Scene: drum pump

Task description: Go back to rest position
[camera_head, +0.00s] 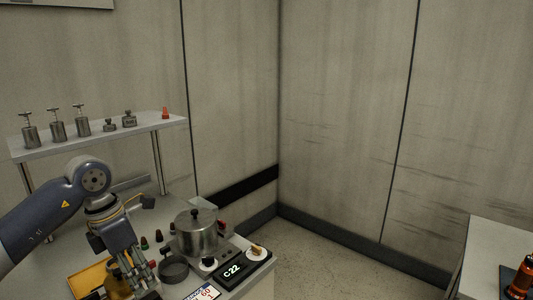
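My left gripper (138,276) comes in from the left and points down over the bench, at the bottom left of the head view. Its fingers are close to a brass-coloured object (117,287). I cannot tell whether they touch it or how far apart they are. My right gripper is not in view.
A grey bench (232,288) holds a lidded metal pot (197,236), a dark round dish (173,270), a device displaying "C22" (233,271) and a yellow tray (88,279). A raised shelf (95,138) bears several metal weights. An orange-and-black object (522,278) stands at right. Floor between is clear.

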